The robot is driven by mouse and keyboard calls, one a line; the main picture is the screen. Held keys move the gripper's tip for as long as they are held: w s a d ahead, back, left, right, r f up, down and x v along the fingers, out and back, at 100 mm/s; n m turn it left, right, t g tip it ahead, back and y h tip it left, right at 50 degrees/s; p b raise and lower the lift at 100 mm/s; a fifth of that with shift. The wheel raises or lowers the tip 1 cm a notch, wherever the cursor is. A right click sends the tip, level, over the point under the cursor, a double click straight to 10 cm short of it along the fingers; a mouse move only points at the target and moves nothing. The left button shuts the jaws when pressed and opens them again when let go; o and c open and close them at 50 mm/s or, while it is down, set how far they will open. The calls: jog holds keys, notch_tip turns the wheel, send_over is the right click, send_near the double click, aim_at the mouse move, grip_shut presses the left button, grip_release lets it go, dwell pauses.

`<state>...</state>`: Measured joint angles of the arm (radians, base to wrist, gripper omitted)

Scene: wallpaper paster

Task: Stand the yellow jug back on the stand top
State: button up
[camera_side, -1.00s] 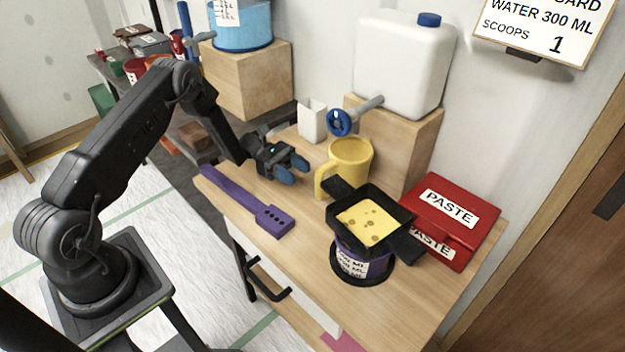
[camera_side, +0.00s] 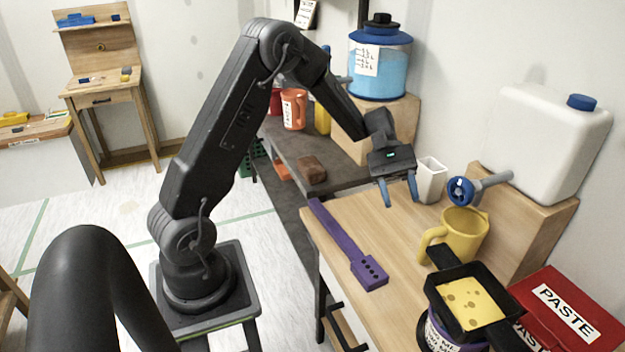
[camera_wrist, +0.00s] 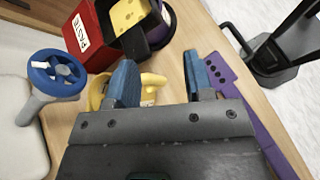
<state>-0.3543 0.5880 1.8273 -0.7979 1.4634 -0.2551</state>
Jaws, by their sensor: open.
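The yellow jug (camera_side: 465,237) stands upright on the wooden top (camera_side: 400,232), below the blue-handled tap of the white canister. Its handle points left in the side view. In the wrist view the jug (camera_wrist: 152,80) shows partly, largely hidden behind my left finger and the gripper body. My gripper (camera_side: 400,194) is open and empty, raised above the wooden top, left of the jug and apart from it. Its two blue fingers (camera_wrist: 160,72) are spread in the wrist view.
A white cup (camera_side: 430,180) stands close behind my gripper. A purple slotted paddle (camera_side: 348,247) lies at the left edge. A black tray with a yellow sponge (camera_side: 470,303) sits on a purple tin before the jug. The red PASTE box (camera_side: 570,310) is to the right. The canister (camera_side: 550,135) is behind.

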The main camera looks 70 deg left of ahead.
jog(key=s+d+r+m+t+y, duration=0.1)
jog(key=s+r+m+t+y, duration=0.3)
jog(key=s, duration=0.6)
jog(key=s+d+r+m+t+y, duration=0.2)
jog(key=s+r+m+t+y, duration=0.2)
jog(key=s+r+m+y, duration=0.3)
jog(key=s, duration=0.4)
jog(key=shift+d+m, duration=0.25)
jog(key=shift+m, duration=0.05)
